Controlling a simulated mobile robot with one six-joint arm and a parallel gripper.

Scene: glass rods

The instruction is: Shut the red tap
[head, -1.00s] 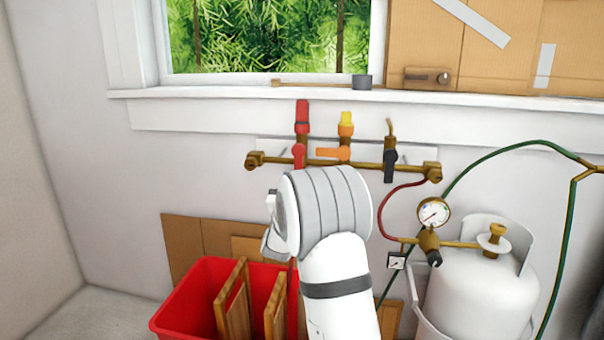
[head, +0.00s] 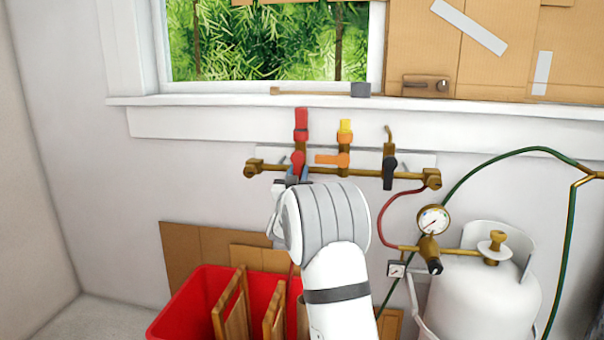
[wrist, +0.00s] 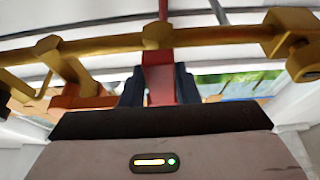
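The red tap (head: 298,160) is the leftmost of three on a brass pipe (head: 270,168) under the window. Its red handle hangs down, in line with its upright stem, and a red sleeve (head: 301,122) tops the stem. My gripper (head: 298,175) is just below the pipe at this handle, largely behind my own wrist. In the wrist view the red handle (wrist: 160,82) stands between my two dark fingers (wrist: 160,90), which sit close against both its sides. The handle's lower end is hidden in the head view.
The orange handle (head: 327,159) points left, close to the red tap. A black handle (head: 389,172) hangs down further right. A gauge (head: 433,220), hoses and a white gas cylinder (head: 485,285) stand at right. A red crate (head: 180,313) with wooden boards is below.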

